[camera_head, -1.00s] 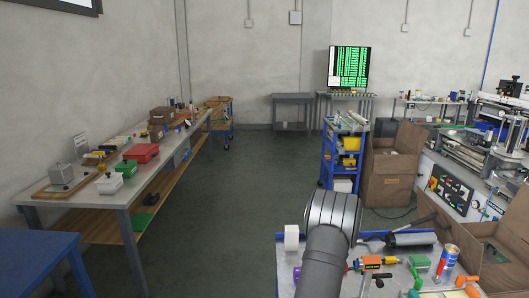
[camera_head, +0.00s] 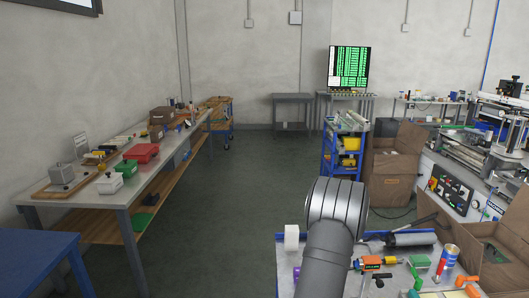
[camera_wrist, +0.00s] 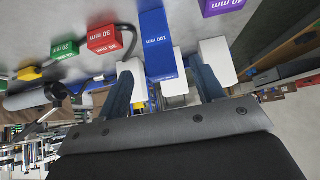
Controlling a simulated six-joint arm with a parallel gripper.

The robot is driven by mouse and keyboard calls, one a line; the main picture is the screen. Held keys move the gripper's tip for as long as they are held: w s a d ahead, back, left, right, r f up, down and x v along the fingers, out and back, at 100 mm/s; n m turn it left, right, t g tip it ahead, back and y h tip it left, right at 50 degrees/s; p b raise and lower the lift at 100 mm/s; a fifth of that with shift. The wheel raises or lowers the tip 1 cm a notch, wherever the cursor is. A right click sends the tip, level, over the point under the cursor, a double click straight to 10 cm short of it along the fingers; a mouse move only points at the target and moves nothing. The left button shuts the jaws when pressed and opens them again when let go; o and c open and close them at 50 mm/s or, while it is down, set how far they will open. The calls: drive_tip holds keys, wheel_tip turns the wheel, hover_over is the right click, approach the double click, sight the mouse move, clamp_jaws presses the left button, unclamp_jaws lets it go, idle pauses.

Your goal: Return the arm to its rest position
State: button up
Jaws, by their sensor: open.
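My arm's dark grey link rises at the bottom centre of the head view, in front of the grey-topped workbench (camera_head: 290,270).
The wrist view shows a red block (camera_wrist: 103,37), a green block (camera_wrist: 65,50) and a purple block (camera_wrist: 222,5).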

drive_tip(key=v, duration=1.2)
drive_tip(key=x, duration=1.7)
drive_tip(key=shift+f, duration=0.2)
drive_tip(key=shift+w+f, duration=0.1)
drive_tip(key=shift+w, duration=0.25)
drive_tip(key=shift+s+r, duration=0.15)
drive_tip(key=shift+r, duration=0.75)
drive_tip(key=shift+s+f, duration=0.1)
drive_tip(key=shift+f, duration=0.75)
drive_tip(key=v, duration=1.6)
drive_tip(key=shift+r, duration=0.3)
